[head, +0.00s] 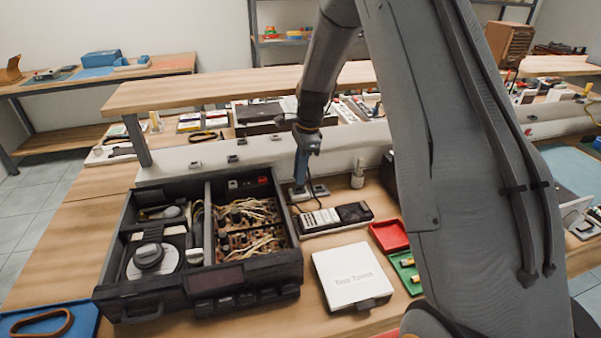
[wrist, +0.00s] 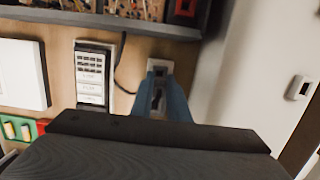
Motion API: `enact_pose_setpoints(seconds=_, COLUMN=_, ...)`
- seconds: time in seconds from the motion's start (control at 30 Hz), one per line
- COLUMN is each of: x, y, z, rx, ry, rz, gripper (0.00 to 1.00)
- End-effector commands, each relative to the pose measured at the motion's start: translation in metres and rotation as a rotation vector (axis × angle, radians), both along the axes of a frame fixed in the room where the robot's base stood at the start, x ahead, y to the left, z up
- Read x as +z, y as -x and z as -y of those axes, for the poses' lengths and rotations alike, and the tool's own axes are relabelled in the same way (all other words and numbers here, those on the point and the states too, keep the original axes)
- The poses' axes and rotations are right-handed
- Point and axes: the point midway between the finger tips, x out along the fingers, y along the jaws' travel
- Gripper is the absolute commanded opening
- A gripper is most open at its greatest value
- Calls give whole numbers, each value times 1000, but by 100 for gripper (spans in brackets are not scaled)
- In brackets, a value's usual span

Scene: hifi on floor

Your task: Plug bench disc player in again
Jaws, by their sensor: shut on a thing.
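The disc player (head: 140,297) is an open black case on the bench, with its disc mechanism at left and wiring at right. My gripper (head: 301,183) points down behind the case's right side, over a small grey outlet plate (wrist: 160,68). Its blue fingers (wrist: 159,104) are shut on a small dark plug (wrist: 157,97), mostly hidden between them. A black cord (wrist: 121,65) curves close by on the bench. I cannot tell whether the plug is seated in the outlet.
A black and white remote-like device (head: 335,218), a white box (head: 351,275), a red tray (head: 390,235) and a green tray (head: 408,270) lie to the right. A pale trunking (head: 215,156) runs behind.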

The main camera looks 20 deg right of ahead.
Motion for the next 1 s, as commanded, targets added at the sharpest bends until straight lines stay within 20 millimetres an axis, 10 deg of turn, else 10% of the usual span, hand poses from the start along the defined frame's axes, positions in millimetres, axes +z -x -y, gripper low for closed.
enact_pose_setpoints(seconds=1.0, x=0, y=0, z=-9, rx=0, ry=0, rz=0, gripper=0)
